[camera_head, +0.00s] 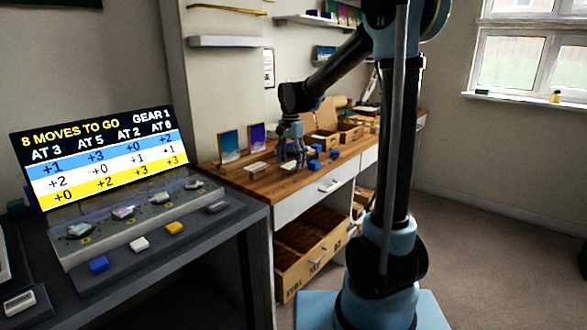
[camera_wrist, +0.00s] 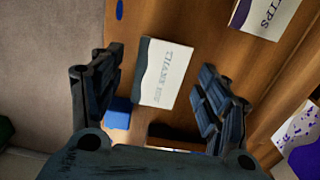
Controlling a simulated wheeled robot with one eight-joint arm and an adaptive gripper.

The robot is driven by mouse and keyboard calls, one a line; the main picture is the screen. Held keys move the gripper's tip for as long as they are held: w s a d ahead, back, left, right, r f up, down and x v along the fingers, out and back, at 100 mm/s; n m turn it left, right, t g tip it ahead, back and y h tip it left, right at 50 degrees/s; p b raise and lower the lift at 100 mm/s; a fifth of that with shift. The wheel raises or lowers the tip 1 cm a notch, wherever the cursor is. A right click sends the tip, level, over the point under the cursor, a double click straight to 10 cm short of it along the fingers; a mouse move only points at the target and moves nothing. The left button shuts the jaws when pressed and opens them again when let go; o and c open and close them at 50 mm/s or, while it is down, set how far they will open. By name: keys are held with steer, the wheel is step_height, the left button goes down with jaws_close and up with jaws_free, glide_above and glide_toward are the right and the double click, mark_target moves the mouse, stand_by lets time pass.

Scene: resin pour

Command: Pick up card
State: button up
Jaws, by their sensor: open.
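A white card (camera_wrist: 172,70) with a dark wavy edge and "THANK YOU" lettering lies flat on the wooden bench in the wrist view. My gripper (camera_wrist: 160,62) is open and empty, with one dark finger on each side of the card and the card apparently below the fingers. In the head view my gripper (camera_head: 292,155) points down over the bench. A second card with "TIPS" lettering (camera_wrist: 266,14) lies at the upper right of the wrist view. Whether the fingers touch the first card cannot be told.
A blue block (camera_wrist: 118,113) lies near the left finger in the wrist view. Blue blocks (camera_head: 314,164) and upright pictures (camera_head: 228,146) are on the wooden bench (camera_head: 235,181). A black display (camera_head: 100,160) stands on a dark table at left. Open floor (camera_head: 490,230) is at right.

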steer(key=shift+f, duration=0.25)
stand_by(0.5)
steer(key=shift+c, duration=0.5)
steer(key=c, duration=0.6)
